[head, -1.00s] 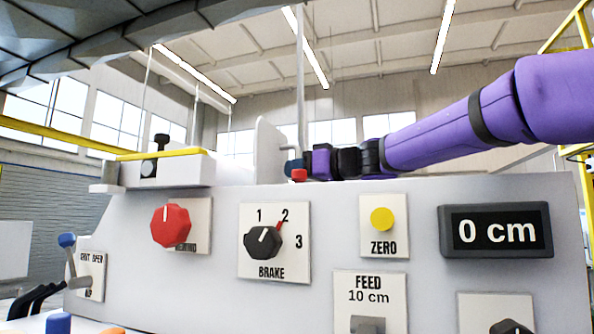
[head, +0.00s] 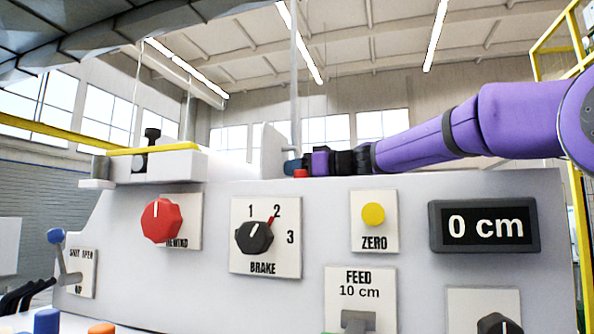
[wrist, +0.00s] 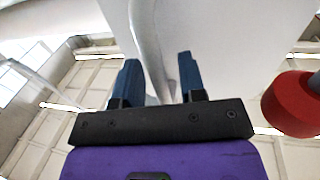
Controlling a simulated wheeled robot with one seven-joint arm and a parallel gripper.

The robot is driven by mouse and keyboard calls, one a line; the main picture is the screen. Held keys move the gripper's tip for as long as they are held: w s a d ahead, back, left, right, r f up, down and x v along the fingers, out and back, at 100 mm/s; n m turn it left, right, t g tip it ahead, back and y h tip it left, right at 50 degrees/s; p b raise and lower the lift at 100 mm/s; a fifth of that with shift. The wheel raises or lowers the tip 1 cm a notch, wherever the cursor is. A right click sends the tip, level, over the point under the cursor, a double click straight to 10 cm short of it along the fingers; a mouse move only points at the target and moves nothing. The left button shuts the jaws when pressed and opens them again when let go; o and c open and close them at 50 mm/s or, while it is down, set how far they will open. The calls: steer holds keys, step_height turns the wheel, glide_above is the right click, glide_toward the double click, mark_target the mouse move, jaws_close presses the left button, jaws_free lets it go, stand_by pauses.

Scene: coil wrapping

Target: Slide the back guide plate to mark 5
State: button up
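The back guide plate, a pale upright plate (head: 271,152), stands on top of the machine in the head view. In the wrist view its pale face (wrist: 235,40) fills the upper right. A curved pale handle (wrist: 158,62) runs down between the two blue fingers of my gripper (wrist: 160,80). The fingers stand apart on either side of the handle, and a gap shows beside the right finger. In the head view my gripper (head: 291,167) is at the plate's right side, its fingertips small and partly hidden. No numbered position marks for the plate are visible.
Below are a red rewind knob (head: 161,220), a brake dial (head: 254,237), a yellow zero button (head: 373,214) and a display (head: 485,226) reading 0 cm. A red cap (head: 300,173) is close under my gripper; a red round part (wrist: 293,103) shows right in the wrist view.

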steer(key=v, duration=1.1)
stand_by(0.6)
